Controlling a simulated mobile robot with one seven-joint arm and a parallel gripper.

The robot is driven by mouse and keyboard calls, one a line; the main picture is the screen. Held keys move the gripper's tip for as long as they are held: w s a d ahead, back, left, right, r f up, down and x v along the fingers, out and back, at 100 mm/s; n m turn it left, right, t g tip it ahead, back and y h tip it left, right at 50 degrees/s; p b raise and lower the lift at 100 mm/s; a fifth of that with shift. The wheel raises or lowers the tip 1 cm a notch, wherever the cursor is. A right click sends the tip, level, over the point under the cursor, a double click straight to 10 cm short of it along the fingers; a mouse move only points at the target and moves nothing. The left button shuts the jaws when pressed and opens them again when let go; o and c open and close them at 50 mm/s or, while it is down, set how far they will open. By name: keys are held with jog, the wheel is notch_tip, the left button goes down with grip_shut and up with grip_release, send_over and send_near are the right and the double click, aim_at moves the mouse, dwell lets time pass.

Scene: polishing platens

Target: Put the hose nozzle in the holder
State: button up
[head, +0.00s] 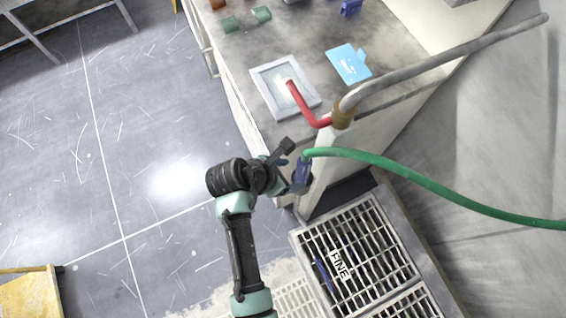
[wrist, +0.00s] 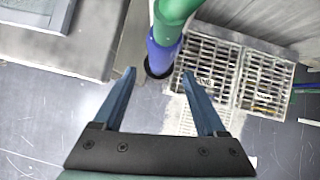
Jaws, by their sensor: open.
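The blue hose nozzle (head: 303,172) hangs on the end of a green hose (head: 430,186) beside the bench's front corner. In the wrist view the nozzle (wrist: 163,54) shows with its dark open end down, in line with the gap between my fingertips. My gripper (wrist: 158,76) is open, one finger to each side of that gap. In the head view my gripper (head: 294,183) is right at the nozzle and partly hidden. I cannot tell whether a finger touches it. I cannot make out a holder for certain.
A floor grating (head: 408,262) marked FINE lies below, with a thin blue thing at its left. The bench (head: 290,45) carries a framed plate (head: 262,88), a light-blue card (head: 348,64) and small blocks. A red spout on a grey pipe (head: 450,58) overhangs it. Open floor lies left.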

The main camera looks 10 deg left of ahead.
jog(key=shift+v, duration=2)
jog(key=shift+s, duration=0.1)
